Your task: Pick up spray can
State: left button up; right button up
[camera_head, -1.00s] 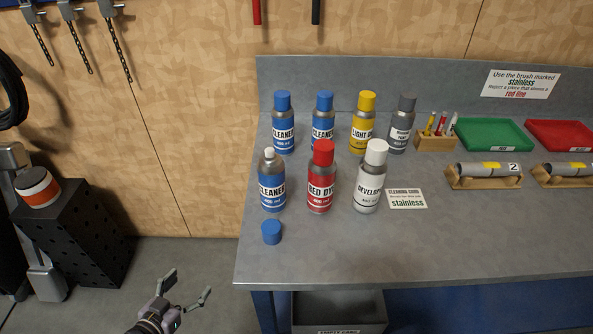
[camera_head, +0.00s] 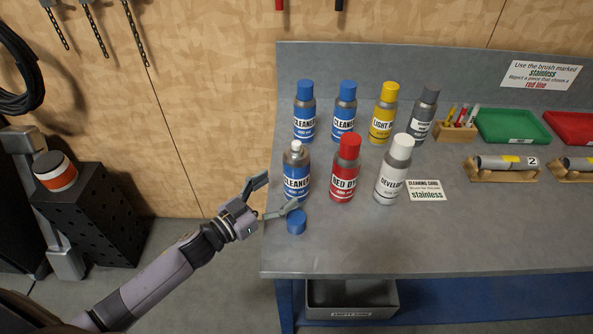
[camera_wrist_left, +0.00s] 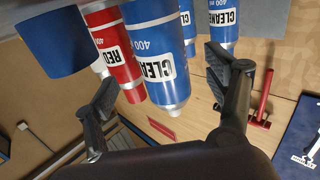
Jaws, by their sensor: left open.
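An uncapped blue cleaner spray can (camera_head: 296,176) with a bare white nozzle stands upright at the front left of the bench. Its blue cap (camera_head: 296,222) lies on the bench in front of it. My left gripper (camera_head: 277,196) is open at the bench's left edge, just left of this can and near the cap. In the left wrist view the cleaner can (camera_wrist_left: 156,55) shows between the open fingers (camera_wrist_left: 165,85), beyond their tips, with nothing held. The blue cap also shows there (camera_wrist_left: 50,40). My right gripper is not in view.
A red dye can (camera_head: 345,174) and a white developer can (camera_head: 392,175) stand right of the cleaner. Behind are two capped blue cleaners (camera_head: 304,118), a yellow can (camera_head: 383,118) and a grey can (camera_head: 423,115). The front of the bench (camera_head: 400,240) is clear.

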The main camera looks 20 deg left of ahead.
aim_at(287, 180)
pick_arm(q)
jog(key=shift+x, duration=0.95)
jog(key=shift+w+d+r, duration=0.1)
jog(key=shift+w+d, duration=0.05)
jog(key=shift+w, duration=0.05)
jog(key=x, duration=0.1)
jog(key=p+x, duration=0.1)
jog(key=x, duration=0.1)
jog(key=p+x, duration=0.1)
jog(key=shift+w+r, duration=0.2)
jog(key=shift+r, duration=0.1)
jog(key=shift+w+d+f, duration=0.1)
jog(key=shift+w+d, duration=0.05)
jog(key=shift+w, duration=0.05)
jog(key=shift+c, duration=1)
jog(key=c, duration=1.4)
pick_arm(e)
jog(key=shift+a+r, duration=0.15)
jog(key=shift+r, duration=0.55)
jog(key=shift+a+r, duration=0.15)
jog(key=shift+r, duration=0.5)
